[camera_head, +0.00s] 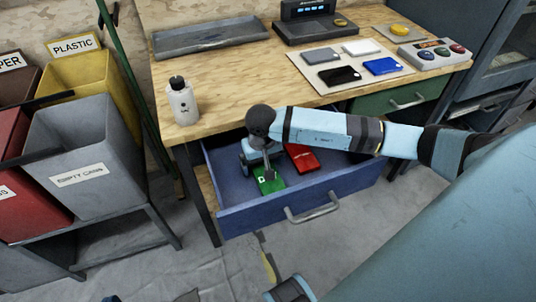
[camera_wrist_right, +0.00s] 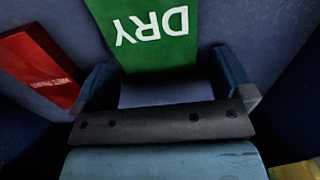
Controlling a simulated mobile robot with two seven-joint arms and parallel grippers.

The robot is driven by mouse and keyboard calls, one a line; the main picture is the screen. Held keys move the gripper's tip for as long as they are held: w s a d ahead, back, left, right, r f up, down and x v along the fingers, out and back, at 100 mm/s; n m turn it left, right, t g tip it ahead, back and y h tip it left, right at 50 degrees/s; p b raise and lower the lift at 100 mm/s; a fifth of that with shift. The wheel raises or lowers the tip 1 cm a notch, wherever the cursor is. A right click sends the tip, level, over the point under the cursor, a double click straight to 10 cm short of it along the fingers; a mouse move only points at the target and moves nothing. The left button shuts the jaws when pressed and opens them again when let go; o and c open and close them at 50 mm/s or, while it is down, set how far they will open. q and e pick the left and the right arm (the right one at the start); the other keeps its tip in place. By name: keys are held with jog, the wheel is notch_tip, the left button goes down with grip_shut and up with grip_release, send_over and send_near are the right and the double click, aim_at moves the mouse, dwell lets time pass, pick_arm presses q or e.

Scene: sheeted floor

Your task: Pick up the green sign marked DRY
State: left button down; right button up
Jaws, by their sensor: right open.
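The green sign (camera_head: 268,185) lies in the open blue drawer, left of a red sign (camera_head: 301,157). In the right wrist view the green sign (camera_wrist_right: 155,45) shows white DRY lettering, upside down. My right gripper (camera_head: 262,166) reaches into the drawer just over the green sign's far end. In the wrist view its spread fingers (camera_wrist_right: 168,78) stand around the sign's near end, with nothing gripped; I cannot tell the height gap. Small dark parts at the head view's bottom edge may be my left gripper; its jaws cannot be made out.
The drawer's front (camera_head: 300,203) and side walls surround the right gripper. The wooden bench (camera_head: 220,75) overhangs the drawer's back, with a white bottle (camera_head: 183,103) near its edge. The red sign (camera_wrist_right: 40,68) lies close beside the gripper. Bins (camera_head: 85,150) stand at the left.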

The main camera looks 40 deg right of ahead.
jog(key=c, duration=1)
jog(key=shift+r, duration=0.1)
